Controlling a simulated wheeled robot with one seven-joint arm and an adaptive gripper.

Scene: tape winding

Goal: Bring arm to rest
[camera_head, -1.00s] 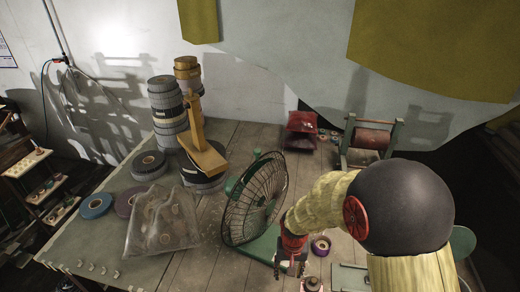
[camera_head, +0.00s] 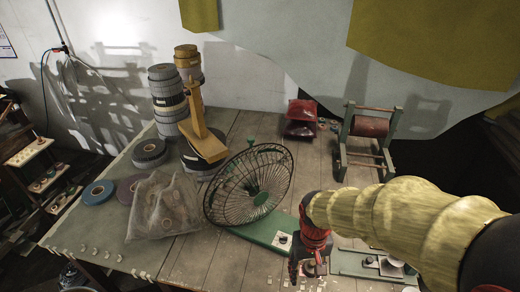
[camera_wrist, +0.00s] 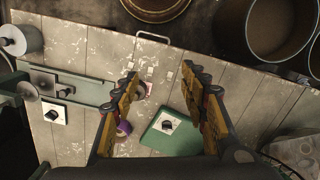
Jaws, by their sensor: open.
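My gripper (camera_head: 305,272) hangs over the front part of the workbench, to the right of the fan base. In the wrist view my gripper (camera_wrist: 165,95) has its two yellow fingers spread apart with nothing held between them. My arm (camera_head: 420,215), in a yellowish sleeve, reaches in from the right edge. A purple tape roll (camera_wrist: 123,128) lies beside the left finger in the wrist view; my gripper seems to hide it in the head view. The fan's green base (camera_wrist: 175,132) lies below the right finger.
The black wire fan (camera_head: 250,185) stands left of my arm. A green winding device (camera_head: 365,264) lies right of my gripper. A roller stand (camera_head: 368,128) stands behind the arm. Tape stacks (camera_head: 168,100) and a clear bag (camera_head: 165,205) fill the left. Round bins (camera_wrist: 270,30) stand beyond the bench edge.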

